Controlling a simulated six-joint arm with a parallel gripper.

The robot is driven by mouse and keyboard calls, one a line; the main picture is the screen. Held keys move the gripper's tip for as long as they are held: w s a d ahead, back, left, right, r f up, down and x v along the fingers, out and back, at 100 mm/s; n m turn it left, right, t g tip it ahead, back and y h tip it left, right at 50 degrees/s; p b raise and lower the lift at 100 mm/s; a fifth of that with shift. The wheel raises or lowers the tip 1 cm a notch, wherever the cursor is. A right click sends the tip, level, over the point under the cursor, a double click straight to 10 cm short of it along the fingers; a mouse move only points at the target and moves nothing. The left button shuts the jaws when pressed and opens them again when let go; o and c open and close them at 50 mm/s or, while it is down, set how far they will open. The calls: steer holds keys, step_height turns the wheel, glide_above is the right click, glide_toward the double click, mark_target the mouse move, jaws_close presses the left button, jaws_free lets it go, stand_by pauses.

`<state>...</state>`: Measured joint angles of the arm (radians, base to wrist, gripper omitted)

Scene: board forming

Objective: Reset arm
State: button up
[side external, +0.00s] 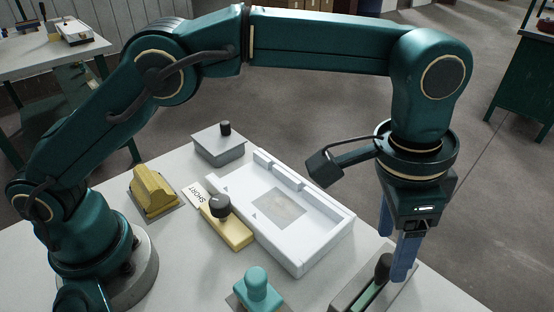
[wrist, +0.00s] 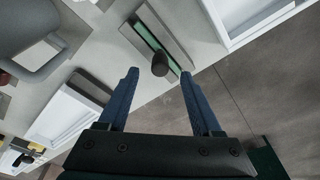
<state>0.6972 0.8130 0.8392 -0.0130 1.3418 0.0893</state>
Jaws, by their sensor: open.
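My gripper (side external: 397,250) hangs pointing down at the front right of the table, its two blue fingers apart with nothing between them. In the side view it is above and beside a grey block with a green strip and a black knob (side external: 384,267). In the wrist view the fingers (wrist: 160,73) are spread, and the black knob (wrist: 160,64) shows beyond and between their tips. I cannot tell the exact height gap. My arm arches over the table from its base at the left.
A white tray (side external: 320,255) with a grey plate (side external: 280,207) lies mid-table. Around it are a yellow block with a black knob (side external: 232,232), a "SHORT" label (side external: 196,195), a yellow form (side external: 152,190), a grey block (side external: 218,148) and a teal knobbed piece (side external: 258,287). Floor lies beyond the right edge.

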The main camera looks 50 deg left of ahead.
steer(key=shift+w+a+r, duration=0.1)
steer(key=shift+w+a, duration=0.05)
steer(key=shift+w, duration=0.05)
steer(key=w+a+r+n+t, duration=0.2)
steer(key=a+r+n, duration=0.1)
steer(key=a+r, duration=0.75)
steer(key=s+a+r+n+t, duration=0.25)
steer(key=s+a, duration=0.25)
steer(key=a, duration=0.4)
steer(key=s+a+f+n+y, duration=0.1)
steer(key=s+a+f+n, duration=0.2)
steer(key=s+a+f, duration=0.2)
steer(key=shift+s+a+f, duration=0.3)
steer(key=shift+s+f, duration=1.45)
steer(key=shift+s, duration=0.75)
